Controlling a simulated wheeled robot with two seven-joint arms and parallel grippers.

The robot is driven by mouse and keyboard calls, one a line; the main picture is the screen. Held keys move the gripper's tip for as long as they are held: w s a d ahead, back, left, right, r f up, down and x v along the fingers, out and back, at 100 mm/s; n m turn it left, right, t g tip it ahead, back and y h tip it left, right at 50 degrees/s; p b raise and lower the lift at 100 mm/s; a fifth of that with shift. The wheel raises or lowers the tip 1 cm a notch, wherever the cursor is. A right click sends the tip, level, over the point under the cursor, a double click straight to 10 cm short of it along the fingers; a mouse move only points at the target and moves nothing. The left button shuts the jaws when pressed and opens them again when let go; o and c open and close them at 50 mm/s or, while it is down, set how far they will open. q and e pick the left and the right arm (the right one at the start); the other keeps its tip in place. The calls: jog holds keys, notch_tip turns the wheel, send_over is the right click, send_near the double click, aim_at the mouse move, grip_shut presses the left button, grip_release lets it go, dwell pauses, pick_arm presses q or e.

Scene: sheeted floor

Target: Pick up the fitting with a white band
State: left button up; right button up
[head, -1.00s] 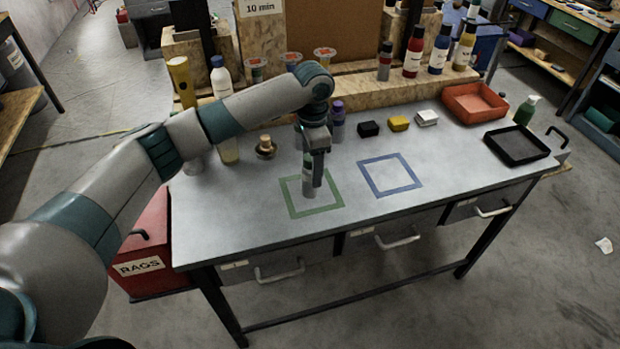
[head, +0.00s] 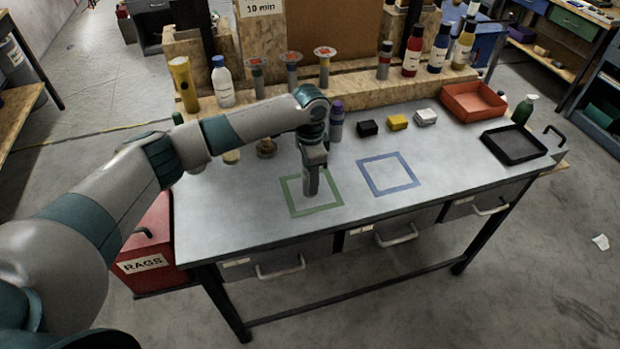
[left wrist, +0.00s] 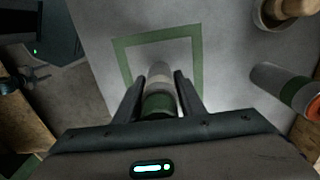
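The fitting with a white band (left wrist: 160,84) is a cylinder with grey, white and dark green parts. In the left wrist view it lies between the two fingers of my left gripper (left wrist: 160,90), with what look like narrow gaps at its sides. In the head view my left gripper (head: 311,188) points down over the green outlined square (head: 291,198) and hides most of the fitting. The fitting seems to stand upright inside that square. My right gripper is in neither view.
A purple-topped bottle (head: 336,122) stands close behind the gripper. Black (head: 368,128), yellow (head: 397,122) and white (head: 426,117) blocks lie farther right. A red tray (head: 474,101) and black tray (head: 515,145) are at the right. The blue square (head: 388,174) is empty.

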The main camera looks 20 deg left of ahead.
pick_arm(q)
jog(key=c, duration=0.7)
jog(key=shift+r, duration=0.15)
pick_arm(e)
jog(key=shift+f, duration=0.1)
pick_arm(q)
jog(key=shift+r+b, duration=0.65)
jog(key=shift+r, duration=0.65)
jog(key=d+r+b, duration=0.1)
jog(key=d+r, duration=0.1)
jog(key=d, duration=0.2)
jog(key=d+r+b, duration=0.1)
jog(key=d+r, duration=0.2)
jog(key=d+r+b, duration=0.2)
jog(key=d+r, duration=0.1)
jog(key=d, duration=0.1)
jog(key=shift+s+d+r, duration=0.1)
jog(key=shift+s+d, duration=0.2)
jog(key=shift+s, duration=0.05)
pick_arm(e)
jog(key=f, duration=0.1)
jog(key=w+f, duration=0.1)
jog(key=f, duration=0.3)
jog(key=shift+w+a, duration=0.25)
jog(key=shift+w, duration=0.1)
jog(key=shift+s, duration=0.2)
